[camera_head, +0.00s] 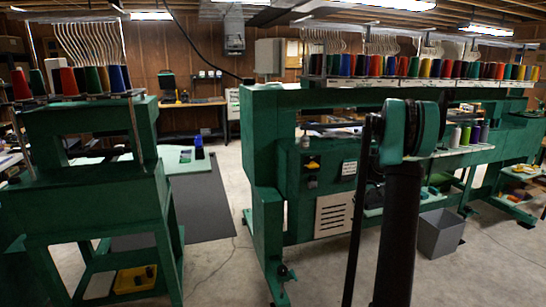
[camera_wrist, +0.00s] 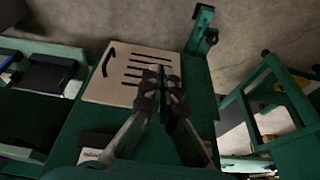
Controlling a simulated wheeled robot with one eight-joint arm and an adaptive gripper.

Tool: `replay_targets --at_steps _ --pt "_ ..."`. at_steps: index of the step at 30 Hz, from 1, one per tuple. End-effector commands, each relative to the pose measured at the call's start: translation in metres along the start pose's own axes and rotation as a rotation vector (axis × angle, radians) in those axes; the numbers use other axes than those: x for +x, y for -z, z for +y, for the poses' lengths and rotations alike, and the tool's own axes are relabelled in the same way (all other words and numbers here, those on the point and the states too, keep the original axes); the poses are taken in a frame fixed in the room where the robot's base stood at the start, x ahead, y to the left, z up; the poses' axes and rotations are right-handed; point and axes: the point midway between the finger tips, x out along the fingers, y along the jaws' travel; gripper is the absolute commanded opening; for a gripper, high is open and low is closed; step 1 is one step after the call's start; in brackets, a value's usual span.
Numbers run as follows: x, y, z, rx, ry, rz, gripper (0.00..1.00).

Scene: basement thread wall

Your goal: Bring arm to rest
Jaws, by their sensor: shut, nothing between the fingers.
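My gripper (camera_wrist: 164,72) shows in the wrist view with its two dark fingers close together, shut and empty. In the head view my arm (camera_head: 405,130) stands in the right half as a dark upright link with a green and black joint at the top. My gripper cannot be made out in the head view.
A long green embroidery machine (camera_head: 262,150) carries a row of coloured thread cones. A smaller green machine (camera_head: 95,200) stands at left. A grey bin (camera_head: 436,235) is on the floor at right. Clear concrete floor (camera_head: 225,265) lies between the machines.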

Motion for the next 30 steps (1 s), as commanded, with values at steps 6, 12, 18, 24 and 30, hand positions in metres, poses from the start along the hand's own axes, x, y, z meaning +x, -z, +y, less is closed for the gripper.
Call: replay_targets --at_steps 6,12,18,24,30 --pt "-0.043 -0.046 -0.078 0.047 -0.018 -0.007 0.00" --pt "-0.073 -0.101 -0.141 0.093 -0.038 -0.008 0.00" --pt "-0.093 -0.168 -0.197 0.139 -0.057 -0.006 0.00" --pt "-0.102 -0.245 -0.245 0.184 -0.075 0.002 0.00" --pt "-0.101 -0.316 -0.278 0.225 -0.090 0.011 0.00"
